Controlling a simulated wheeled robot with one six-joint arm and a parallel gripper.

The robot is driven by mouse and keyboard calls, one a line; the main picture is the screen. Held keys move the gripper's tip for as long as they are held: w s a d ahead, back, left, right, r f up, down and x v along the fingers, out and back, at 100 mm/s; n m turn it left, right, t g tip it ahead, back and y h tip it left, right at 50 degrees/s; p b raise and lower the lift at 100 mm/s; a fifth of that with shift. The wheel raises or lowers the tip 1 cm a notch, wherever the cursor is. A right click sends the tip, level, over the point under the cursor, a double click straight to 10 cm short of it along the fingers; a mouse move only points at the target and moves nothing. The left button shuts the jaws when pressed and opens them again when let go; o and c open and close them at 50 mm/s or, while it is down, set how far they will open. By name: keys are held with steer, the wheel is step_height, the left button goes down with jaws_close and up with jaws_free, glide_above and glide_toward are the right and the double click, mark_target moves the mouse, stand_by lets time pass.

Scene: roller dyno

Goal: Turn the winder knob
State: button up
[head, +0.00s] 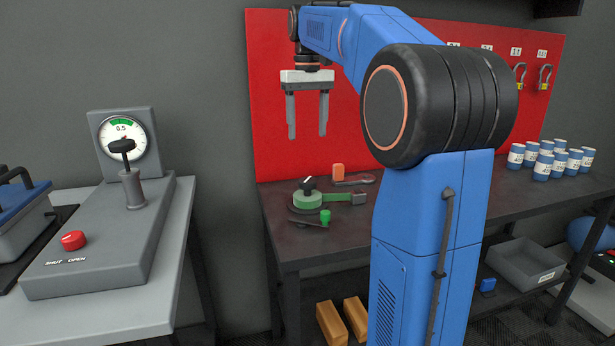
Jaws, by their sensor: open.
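A round green reel (307,201) lies on the dark workbench (288,246). A black knob (308,184) with a pale mark stands on top of it, and it looks like the winder knob. A green strap runs right from the reel to a small grey block (359,197). My gripper (307,135) hangs pointing down, above the knob in the picture. Its two grey fingers are apart with nothing between them. There is a clear gap in the picture between the fingertips and the knob. The exact depth between them is hard to tell.
A green cup-like piece (325,216) and an orange block (338,172) lie near the reel. The red board (275,90) stands behind. Several labelled cans (543,166) stand at right. A grey gauge console (95,255) with a lever is on the left table.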

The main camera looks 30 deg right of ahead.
mark_target(308, 179)
step_height(308, 179, down, 14)
steer(key=shift+f, duration=0.2)
stand_by(0.4)
steer(key=c, duration=1.1)
